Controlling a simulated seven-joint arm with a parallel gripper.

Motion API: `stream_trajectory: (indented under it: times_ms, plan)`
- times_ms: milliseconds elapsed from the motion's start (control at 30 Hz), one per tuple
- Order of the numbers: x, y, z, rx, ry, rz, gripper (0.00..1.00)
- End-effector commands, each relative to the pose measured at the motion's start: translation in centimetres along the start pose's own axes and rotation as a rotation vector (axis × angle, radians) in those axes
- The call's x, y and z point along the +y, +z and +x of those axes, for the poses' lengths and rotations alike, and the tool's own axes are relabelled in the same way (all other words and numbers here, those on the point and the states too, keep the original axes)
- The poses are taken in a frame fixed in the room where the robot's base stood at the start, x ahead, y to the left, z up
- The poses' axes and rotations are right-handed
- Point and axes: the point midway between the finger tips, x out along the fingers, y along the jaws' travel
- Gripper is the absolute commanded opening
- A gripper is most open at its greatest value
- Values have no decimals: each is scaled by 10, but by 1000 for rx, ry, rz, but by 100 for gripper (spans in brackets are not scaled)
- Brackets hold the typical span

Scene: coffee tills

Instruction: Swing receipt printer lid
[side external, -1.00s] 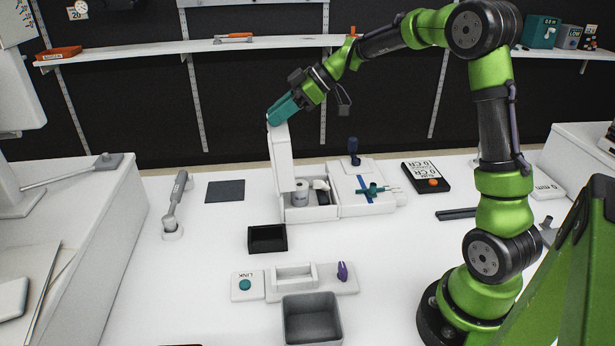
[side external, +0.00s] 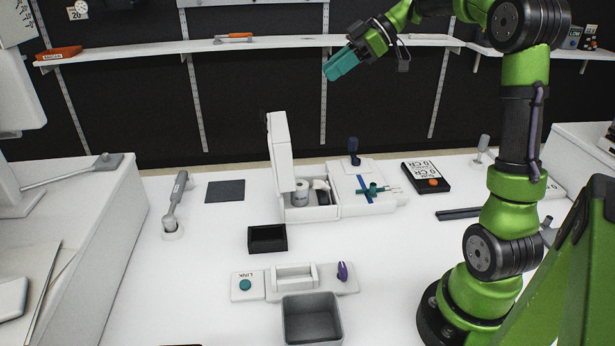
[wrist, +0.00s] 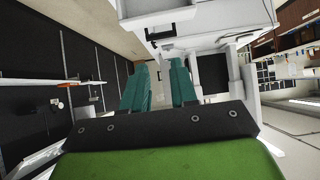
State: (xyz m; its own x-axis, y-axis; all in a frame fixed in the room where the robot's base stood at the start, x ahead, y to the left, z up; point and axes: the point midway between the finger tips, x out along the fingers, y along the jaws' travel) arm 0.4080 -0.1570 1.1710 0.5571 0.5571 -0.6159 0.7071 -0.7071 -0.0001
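The receipt printer (side external: 322,213) is a low white box near the middle of the table in the side view. Its white lid (side external: 280,152) stands up, close to vertical, at the printer's left end. The inside is open, and a pale paper roll (side external: 301,192) shows there. My gripper (side external: 337,68) is up and to the right of the lid, well clear of it and touching nothing. In the wrist view its two teal fingers (wrist: 159,64) stand apart with an empty gap between them.
A white unit with blue and teal knobs (side external: 345,182) adjoins the printer on the right. A small black tray (side external: 267,246), a grey bin (side external: 311,298) and a panel with a LINK button (side external: 245,285) lie in front. A wall shelf (side external: 270,42) runs behind.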

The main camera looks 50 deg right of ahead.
Motion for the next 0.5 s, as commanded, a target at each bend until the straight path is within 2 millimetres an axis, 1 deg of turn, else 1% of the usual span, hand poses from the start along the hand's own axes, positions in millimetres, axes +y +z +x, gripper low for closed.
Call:
stream_trajectory:
  times_ms: [33,100,133,167,300,333,400,500]
  plan:
    - [0,0,-5,0,2,-1,28]
    - [0,0,-5,-1,-1,-2,38]
    - [0,0,-1,-1,-4,-3,43]
    - [0,0,7,1,-7,-3,43]
    - [0,0,54,0,-11,-5,43]
    - [0,0,62,1,-10,-3,43]
    - [0,0,76,0,-5,-1,43]
    - [0,0,85,-1,-2,0,43]
